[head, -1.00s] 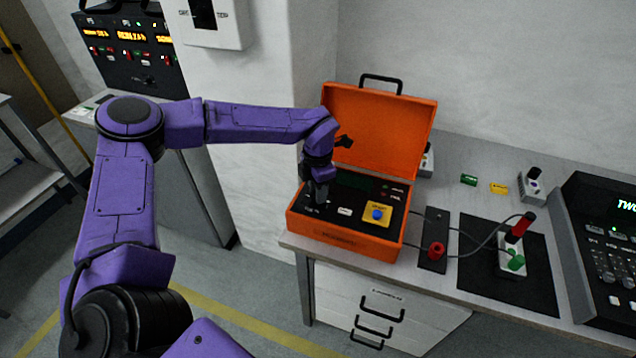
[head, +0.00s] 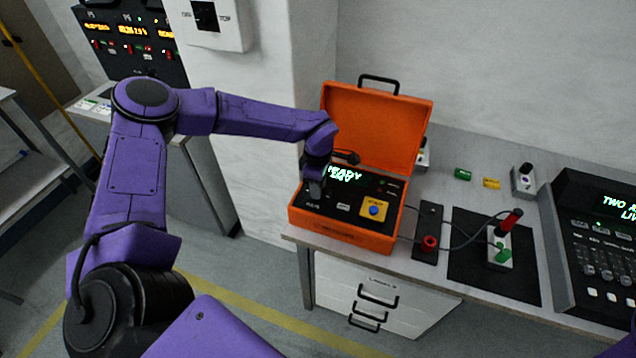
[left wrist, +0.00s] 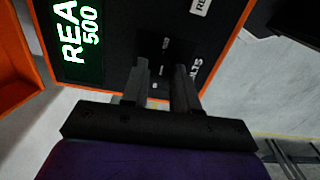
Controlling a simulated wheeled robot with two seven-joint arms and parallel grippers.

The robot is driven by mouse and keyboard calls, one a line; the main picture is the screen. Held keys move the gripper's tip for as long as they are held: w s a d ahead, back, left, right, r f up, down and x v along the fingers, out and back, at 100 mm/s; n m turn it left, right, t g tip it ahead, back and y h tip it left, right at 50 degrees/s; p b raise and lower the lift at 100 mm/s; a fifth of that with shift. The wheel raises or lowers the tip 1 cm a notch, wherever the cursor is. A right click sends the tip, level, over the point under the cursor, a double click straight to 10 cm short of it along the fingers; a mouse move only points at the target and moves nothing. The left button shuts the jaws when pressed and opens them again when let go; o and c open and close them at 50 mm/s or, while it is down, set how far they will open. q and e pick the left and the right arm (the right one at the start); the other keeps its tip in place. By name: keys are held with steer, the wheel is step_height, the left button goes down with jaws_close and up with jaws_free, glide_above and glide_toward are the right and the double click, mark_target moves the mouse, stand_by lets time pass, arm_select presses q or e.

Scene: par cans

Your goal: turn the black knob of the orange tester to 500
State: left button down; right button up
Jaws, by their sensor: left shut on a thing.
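The orange tester (head: 342,238) stands open on the bench, its lid (head: 375,128) tilted back. Its lit green display reads READY in the head view (head: 345,173), partly covered by my arm. In the left wrist view the display (left wrist: 83,38) shows "REA" and "500", cut off by the frame edge. My left gripper (head: 315,196) points down at the left of the black panel, shut on the black knob. In the left wrist view its two fingers (left wrist: 162,78) straddle the knob, which is too dark to make out against the panel. My right gripper is out of view.
A yellow plate with a blue button (head: 374,211) is on the tester's panel. To the right are a red terminal (head: 429,243), cables, a black mat (head: 470,268) with a small white unit, and a console (head: 598,235). A white wall box (head: 207,22) hangs behind my arm.

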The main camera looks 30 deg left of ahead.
arm_select(q)
steer(key=shift+w+r+m, duration=0.1)
steer(key=shift+m, duration=0.2)
stand_by(0.4)
steer(key=c, duration=0.8)
jaws_free()
steer(key=shift+c, duration=0.2)
step_height(320, 180, up, 10)
steer(key=b, duration=0.2)
steer(key=shift+r, duration=0.2)
steer(key=shift+d, duration=0.1)
